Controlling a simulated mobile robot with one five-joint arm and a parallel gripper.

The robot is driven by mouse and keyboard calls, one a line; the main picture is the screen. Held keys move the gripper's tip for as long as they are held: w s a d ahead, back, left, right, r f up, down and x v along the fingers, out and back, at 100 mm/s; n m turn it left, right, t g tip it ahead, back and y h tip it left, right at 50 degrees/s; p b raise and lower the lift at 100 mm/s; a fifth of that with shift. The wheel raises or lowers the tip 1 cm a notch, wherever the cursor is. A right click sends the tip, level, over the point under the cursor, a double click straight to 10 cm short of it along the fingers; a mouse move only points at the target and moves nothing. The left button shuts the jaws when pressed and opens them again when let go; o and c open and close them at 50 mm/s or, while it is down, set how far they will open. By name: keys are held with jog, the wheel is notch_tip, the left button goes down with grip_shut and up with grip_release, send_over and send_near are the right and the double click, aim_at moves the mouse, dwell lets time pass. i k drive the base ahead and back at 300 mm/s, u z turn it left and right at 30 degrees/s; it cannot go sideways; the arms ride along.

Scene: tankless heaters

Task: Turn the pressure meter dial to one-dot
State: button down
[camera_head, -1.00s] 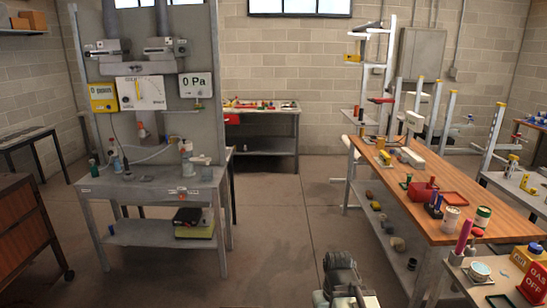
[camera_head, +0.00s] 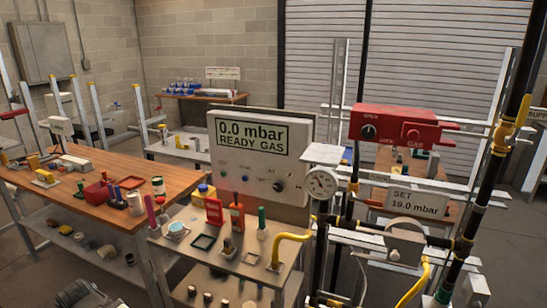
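The pressure meter (camera_head: 231,180) is a pale box with a green screen reading "0.0 mbar READY GAS". It stands near the middle of the view, at the back of a small bench. On its face is a row of small coloured controls and a dark dial (camera_head: 278,187) at the lower right. The dial's dot marks are too small to read. Part of my arm shows at the lower left edge, well away from the meter. My gripper's fingers are not visible.
A small bench (camera_head: 206,241) with bottles and tags stands before the meter. A round gauge (camera_head: 322,183), black and yellow pipes and a red gas unit (camera_head: 399,125) crowd its right. A "SET 19.0 mbar" sign (camera_head: 416,203) hangs there. A wooden-top bench (camera_head: 75,205) is left.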

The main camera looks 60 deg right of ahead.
aim_at(278, 186)
jog(key=z, duration=1.5)
jog(key=k, duration=0.2)
jog(key=u, duration=2)
jog(key=i, duration=0.4)
jog(key=z, duration=0.3)
